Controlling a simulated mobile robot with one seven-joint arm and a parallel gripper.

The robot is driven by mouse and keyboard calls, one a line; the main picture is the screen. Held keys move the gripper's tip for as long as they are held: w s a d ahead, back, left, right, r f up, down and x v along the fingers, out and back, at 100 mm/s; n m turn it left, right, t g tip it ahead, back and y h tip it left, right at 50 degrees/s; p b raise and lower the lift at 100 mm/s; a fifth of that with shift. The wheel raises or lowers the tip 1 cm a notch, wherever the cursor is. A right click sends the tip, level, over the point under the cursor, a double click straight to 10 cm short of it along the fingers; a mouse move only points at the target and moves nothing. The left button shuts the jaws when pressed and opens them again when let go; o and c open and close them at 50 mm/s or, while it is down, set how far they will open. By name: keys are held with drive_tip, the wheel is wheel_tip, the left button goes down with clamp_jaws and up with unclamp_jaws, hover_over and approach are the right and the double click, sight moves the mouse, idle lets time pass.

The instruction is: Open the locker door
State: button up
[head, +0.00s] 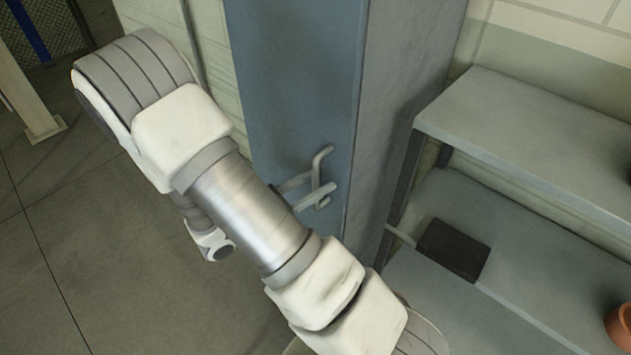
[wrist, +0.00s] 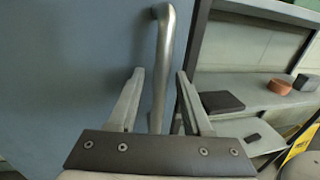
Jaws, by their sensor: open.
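The locker is a tall blue-grey cabinet, and its closed door (head: 290,70) fills the middle of the head view. The door also fills the left of the wrist view (wrist: 60,70). A grey metal bar handle (head: 321,158) stands upright near the door's right edge. In the wrist view the handle (wrist: 163,45) runs down between the two fingers. My gripper (wrist: 160,74) is open, with one finger on each side of the handle and gaps visible. In the head view my arm hides most of the gripper, and only its fingers show by the handle.
A grey shelf unit (head: 530,140) stands right of the locker. A dark flat object (head: 453,249) and a terracotta pot (head: 621,326) rest on its lower shelf. A yellow sign (wrist: 299,142) shows lower right in the wrist view. The floor (head: 130,240) at left is clear.

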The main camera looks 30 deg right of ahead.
clamp_jaws()
idle(1.3)
